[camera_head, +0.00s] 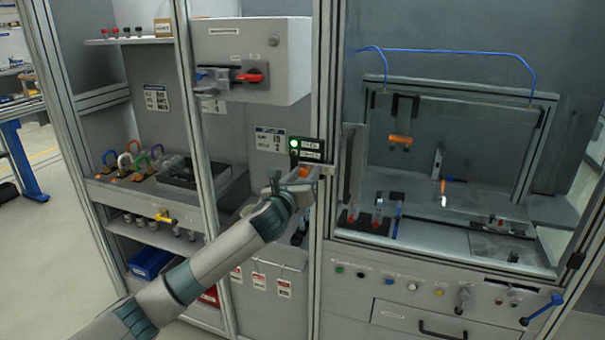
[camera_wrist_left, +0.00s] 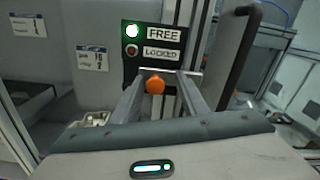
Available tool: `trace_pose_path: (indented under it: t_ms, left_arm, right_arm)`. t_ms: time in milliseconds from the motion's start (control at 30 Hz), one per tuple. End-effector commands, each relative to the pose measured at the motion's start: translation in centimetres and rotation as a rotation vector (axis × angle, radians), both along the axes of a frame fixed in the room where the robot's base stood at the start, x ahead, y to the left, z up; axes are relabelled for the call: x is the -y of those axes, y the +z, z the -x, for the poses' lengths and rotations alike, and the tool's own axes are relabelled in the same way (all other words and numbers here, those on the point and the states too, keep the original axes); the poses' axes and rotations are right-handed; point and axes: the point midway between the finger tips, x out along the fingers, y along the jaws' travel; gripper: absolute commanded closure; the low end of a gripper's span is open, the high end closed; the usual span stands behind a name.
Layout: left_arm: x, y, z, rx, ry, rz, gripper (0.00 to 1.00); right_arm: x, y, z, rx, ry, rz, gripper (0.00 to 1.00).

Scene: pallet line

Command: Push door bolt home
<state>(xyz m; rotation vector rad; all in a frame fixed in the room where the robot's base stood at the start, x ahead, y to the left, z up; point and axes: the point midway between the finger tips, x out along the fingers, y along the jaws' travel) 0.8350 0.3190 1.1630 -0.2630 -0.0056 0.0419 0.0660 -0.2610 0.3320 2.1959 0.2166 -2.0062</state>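My left gripper (camera_head: 312,178) is at the door frame post, just below a small black indicator panel (camera_head: 307,149). The left wrist view shows the panel reading FREE and LOCKED, with the light beside FREE lit (camera_wrist_left: 132,31) and the one beside LOCKED dull red. An orange knob, apparently the door bolt's (camera_wrist_left: 155,85), sits between the two spread fingers of the gripper (camera_wrist_left: 157,82). The fingers look apart, with gaps beside the knob; whether either touches it I cannot tell. In the head view the orange knob (camera_head: 304,172) is partly hidden by the gripper. My right gripper is not in view.
A black vertical door handle (camera_wrist_left: 244,52) stands right of the gripper. The glazed cell (camera_head: 460,150) is to the right. A grey box with a red rotary switch (camera_head: 250,77) is above left. Shelves with coloured padlocks (camera_head: 145,160) are at left.

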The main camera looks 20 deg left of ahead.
Motion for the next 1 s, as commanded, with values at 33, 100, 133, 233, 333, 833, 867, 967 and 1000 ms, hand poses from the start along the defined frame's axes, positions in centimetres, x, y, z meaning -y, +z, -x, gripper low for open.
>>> trace_pose_path:
  t_ms: [33,100,133,233,333,833,867,967,1000]
  left_arm:
    - [-0.1,0.0,0.0,0.000,0.001,0.000,0.60]
    - [-0.1,0.0,0.0,0.000,0.002,-0.001,0.60]
    - [-0.1,0.0,0.0,0.000,0.002,-0.001,0.60]
    - [-0.2,0.0,0.0,0.000,0.003,-0.001,0.60]
    - [-0.2,0.0,0.2,0.000,0.003,-0.001,0.60]
    - [0.2,-0.2,6.0,0.000,0.000,-0.003,0.60]
    - [0.2,-0.2,6.6,0.000,0.001,-0.003,0.60]
    - [0.3,-0.2,8.4,0.001,0.000,-0.004,0.60]
    - [0.4,-0.2,9.2,0.000,-0.001,-0.003,0.60]
  right_arm:
    - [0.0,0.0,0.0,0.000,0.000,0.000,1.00]
    - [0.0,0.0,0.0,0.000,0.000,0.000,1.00]
    - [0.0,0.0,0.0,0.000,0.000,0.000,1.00]
    - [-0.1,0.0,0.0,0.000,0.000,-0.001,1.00]
    - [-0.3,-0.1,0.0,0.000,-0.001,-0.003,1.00]
    - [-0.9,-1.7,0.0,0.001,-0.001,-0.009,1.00]
    - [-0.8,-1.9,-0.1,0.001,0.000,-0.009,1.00]
    - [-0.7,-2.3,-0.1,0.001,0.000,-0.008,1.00]
    - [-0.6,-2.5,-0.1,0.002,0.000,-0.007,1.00]
